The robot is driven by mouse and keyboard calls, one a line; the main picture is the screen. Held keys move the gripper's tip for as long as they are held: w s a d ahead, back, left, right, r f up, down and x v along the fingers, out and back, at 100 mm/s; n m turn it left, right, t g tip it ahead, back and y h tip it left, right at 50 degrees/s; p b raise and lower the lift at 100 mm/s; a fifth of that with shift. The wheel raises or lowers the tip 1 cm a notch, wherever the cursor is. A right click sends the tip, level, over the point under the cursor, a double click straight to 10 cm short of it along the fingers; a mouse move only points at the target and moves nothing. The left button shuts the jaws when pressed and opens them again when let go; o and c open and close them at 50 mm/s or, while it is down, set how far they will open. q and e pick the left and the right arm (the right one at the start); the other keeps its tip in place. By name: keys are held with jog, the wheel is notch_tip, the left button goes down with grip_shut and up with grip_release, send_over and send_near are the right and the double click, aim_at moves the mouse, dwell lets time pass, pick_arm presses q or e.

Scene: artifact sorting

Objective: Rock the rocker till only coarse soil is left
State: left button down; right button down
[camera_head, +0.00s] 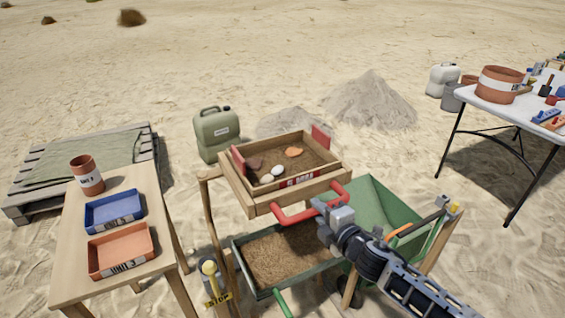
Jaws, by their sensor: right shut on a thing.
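The rocker (255,207) is a wooden sieve box on a wooden frame, in the middle of the head view. Brown soil (313,160) covers its floor. An orange piece (293,152), whitish pieces (278,170) and a brownish piece (254,163) lie on the soil. A red handle (285,217) sticks out at its front. My right gripper (328,212) is shut on this handle, and its fingers hide part of the bar. Below the box, a green-rimmed tray (240,262) holds brown soil (285,257). My left gripper is out of view.
A wooden table (78,227) at left bears a blue tray (112,211), an orange tray (122,251) and a terracotta pot (86,175). A green barrow (375,205), a jerrycan (215,133) and a yellow-topped stop lever (209,268) stand close to the rocker. A white table (490,120) is at right.

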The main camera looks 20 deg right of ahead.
jog(key=c, duration=1.3)
grip_release()
jog(key=shift+s+a+f, duration=0.15)
jog(key=shift+s+f, duration=0.05)
jog(key=shift+f, duration=0.35)
jog(key=shift+w+r, duration=0.15)
jog(key=shift+r, duration=0.1)
